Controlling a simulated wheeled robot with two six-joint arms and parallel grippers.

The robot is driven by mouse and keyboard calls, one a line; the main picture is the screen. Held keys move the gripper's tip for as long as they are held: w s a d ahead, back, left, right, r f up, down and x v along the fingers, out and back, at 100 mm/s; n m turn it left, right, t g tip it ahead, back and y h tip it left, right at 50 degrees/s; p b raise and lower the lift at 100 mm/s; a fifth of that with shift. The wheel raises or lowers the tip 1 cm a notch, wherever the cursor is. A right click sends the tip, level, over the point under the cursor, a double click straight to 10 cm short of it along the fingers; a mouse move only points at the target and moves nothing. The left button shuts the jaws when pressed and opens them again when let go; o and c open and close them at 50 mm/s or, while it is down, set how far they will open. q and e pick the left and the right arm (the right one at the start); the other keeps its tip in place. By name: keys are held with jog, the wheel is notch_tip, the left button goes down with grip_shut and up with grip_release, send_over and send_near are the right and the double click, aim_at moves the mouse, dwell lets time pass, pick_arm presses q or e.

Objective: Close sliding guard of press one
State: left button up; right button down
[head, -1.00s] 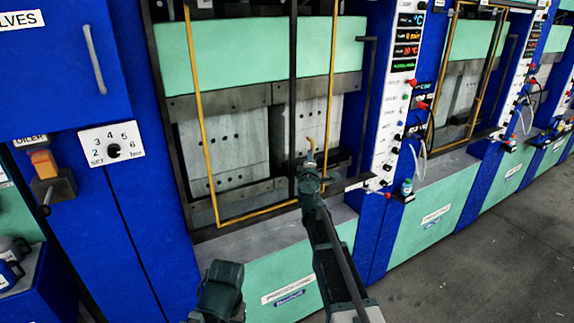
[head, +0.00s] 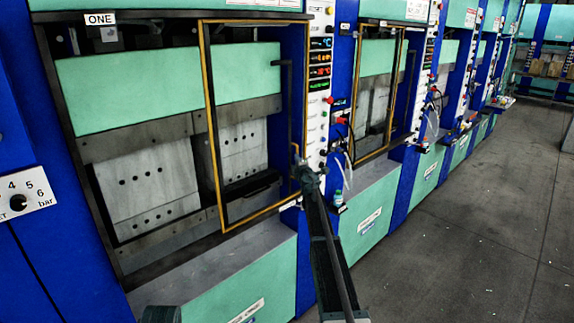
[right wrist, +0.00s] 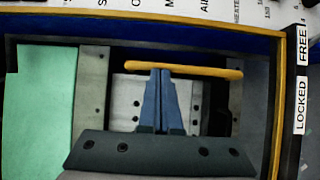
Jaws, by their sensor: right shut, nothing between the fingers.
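Press one carries a white label "ONE" (head: 100,18). Its sliding guard (head: 212,130) is a tall yellow-and-black frame over the right part of the press opening; the left part is uncovered. A yellow handle (right wrist: 205,71) shows in the right wrist view, its bar crossing at my fingertips. In the head view the handle (head: 296,150) stands by the guard's right side. My right gripper (head: 305,172) is at the handle, shut with nothing between its fingers. Its blue fingers (right wrist: 162,74) overlap the bar; I cannot tell whether they touch it. My left gripper is not clearly seen.
A white control panel (head: 317,100) with knobs and displays stands just right of the guard. A "LOCKED / FREE" strip (right wrist: 301,85) is at the right in the wrist view. A green-capped bottle (head: 338,198) stands beyond my right gripper. The grey floor (head: 470,220) is open at right.

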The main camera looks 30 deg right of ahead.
jog(key=shift+w+d, duration=0.3)
jog(key=shift+d, duration=0.35)
jog(key=shift+s, duration=0.1)
jog(key=a+v, duration=0.2)
jog(key=v, duration=1.1)
jog(key=shift+w+a, duration=0.4)
jog(key=shift+w, duration=0.05)
